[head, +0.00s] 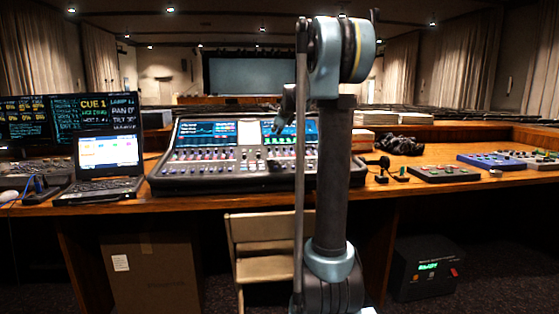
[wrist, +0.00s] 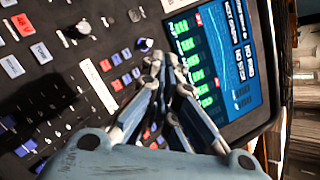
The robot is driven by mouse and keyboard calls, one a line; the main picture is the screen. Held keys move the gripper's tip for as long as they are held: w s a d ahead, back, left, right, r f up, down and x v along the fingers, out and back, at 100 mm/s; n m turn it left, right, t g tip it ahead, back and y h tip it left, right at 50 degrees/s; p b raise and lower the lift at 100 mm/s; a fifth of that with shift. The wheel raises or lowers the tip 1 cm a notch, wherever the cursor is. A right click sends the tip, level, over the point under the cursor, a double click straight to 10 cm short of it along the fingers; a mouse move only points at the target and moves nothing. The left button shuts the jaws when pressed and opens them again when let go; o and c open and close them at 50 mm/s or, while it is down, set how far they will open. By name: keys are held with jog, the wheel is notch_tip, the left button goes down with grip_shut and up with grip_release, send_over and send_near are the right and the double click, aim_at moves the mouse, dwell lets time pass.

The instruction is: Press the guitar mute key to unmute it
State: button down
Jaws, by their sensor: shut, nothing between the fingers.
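The mixing desk (head: 205,158) stands on the wooden counter, with lit screens along its back and rows of keys and faders in front. In the wrist view its dark panel (wrist: 60,88) carries small red keys (wrist: 111,75) and blue keys. Which key is the guitar mute key cannot be told; the labels are too small to read. My gripper (wrist: 166,62) is shut and empty, its fingertips over the panel between the small keys and the screen's green tiles (wrist: 188,45). Contact with a key cannot be told. The fingers hide the panel beneath them. In the head view my arm covers the desk's right part.
A laptop (head: 108,168) stands left of the desk, with monitors behind it. Headphones (head: 398,145), a grey pedal box (head: 443,173) and a blue box (head: 492,161) lie on the counter to the right. A wooden chair (head: 262,235) stands in front of the counter.

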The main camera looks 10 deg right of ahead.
aim_at(279, 156)
jog(key=shift+d, duration=0.1)
dwell(0.3)
jog(key=shift+w+f, duration=0.15)
jog(key=shift+f, duration=1.3)
jog(key=shift+w+f, duration=0.2)
jog(key=shift+f, duration=1.3)
jog(key=shift+w+f, duration=0.15)
jog(key=shift+f, duration=1.3)
jog(key=shift+f, duration=0.35)
jog(key=shift+f, duration=0.25)
jog(key=shift+r, duration=0.7)
jog(key=shift+r, duration=0.1)
